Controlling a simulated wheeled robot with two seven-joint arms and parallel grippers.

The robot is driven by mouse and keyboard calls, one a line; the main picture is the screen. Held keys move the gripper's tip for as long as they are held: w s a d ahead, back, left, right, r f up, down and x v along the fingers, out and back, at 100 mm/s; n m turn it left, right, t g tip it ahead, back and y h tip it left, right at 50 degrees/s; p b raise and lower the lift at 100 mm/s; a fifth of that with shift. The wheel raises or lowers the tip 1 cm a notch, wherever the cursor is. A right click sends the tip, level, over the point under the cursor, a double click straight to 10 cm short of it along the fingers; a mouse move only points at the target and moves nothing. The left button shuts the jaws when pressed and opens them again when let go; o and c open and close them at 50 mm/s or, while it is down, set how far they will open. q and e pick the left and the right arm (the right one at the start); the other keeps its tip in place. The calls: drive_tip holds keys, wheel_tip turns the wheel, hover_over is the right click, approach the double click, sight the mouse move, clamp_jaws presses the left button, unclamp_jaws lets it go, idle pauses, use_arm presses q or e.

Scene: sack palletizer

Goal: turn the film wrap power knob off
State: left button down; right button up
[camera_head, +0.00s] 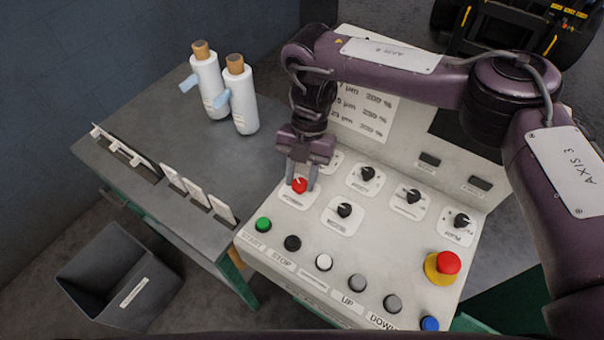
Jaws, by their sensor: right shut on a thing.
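The control panel (285,225) is light-coloured and carries knobs and push buttons. A red knob (299,186) sits on a white plate at the panel's upper left; the label under it is too small to read surely, but it looks like the power knob. My right gripper (300,183) comes down over this red knob from above and is shut on it, one finger on each side. The fingers partly hide the knob, and I cannot tell which way it points. My left gripper is not in view.
Black knobs (344,210) sit beside the red one. Buttons line the front edge, with a red emergency stop (447,262) on yellow at right. Two film rolls (241,100) stand on the grey table (150,112). A dark bin (120,275) stands on the floor.

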drive_tip(key=n, duration=0.2)
drive_tip(key=n+h, duration=0.1)
drive_tip(key=n, duration=0.1)
drive_tip(key=n+h, duration=0.1)
drive_tip(key=n, duration=0.1)
drive_tip(key=shift+a, duration=0.25)
drive_tip(key=shift+h, duration=0.3)
drive_tip(key=o, duration=1)
drive_tip(key=shift+c, duration=0.2)
drive_tip(key=shift+r, duration=0.1)
drive_tip(key=v, duration=0.7)
drive_tip(key=shift+w+r+b, duration=0.2)
drive_tip(key=shift+r+b, duration=0.1)
drive_tip(key=shift+b, duration=0.15)
